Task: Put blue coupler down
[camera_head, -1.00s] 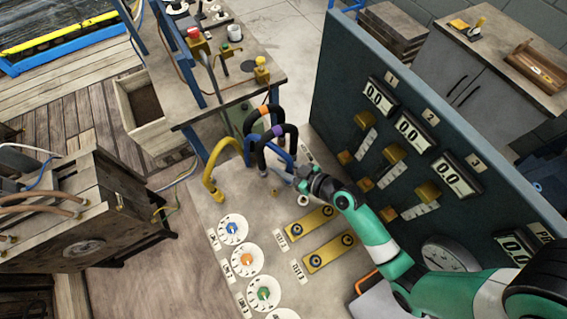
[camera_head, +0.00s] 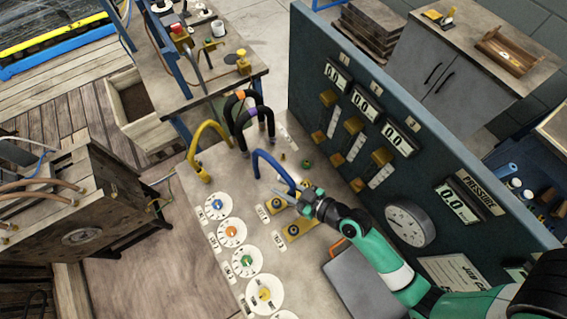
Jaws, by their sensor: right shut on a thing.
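My right gripper (camera_head: 295,195) is shut on the blue coupler, at the end of a blue hose (camera_head: 270,160) that arches over the bench. The gripper fingers mostly hide the coupler. It is at the right end of the nearer-to-hoses yellow plate (camera_head: 275,204), and I cannot tell whether it touches the plate. A second yellow plate (camera_head: 297,229) lies just in front of it. Each plate has dark round sockets. My left gripper is not in view.
A panel with displays (camera_head: 400,140) stands at the right. A grey clipboard-like case (camera_head: 362,283) lies in front.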

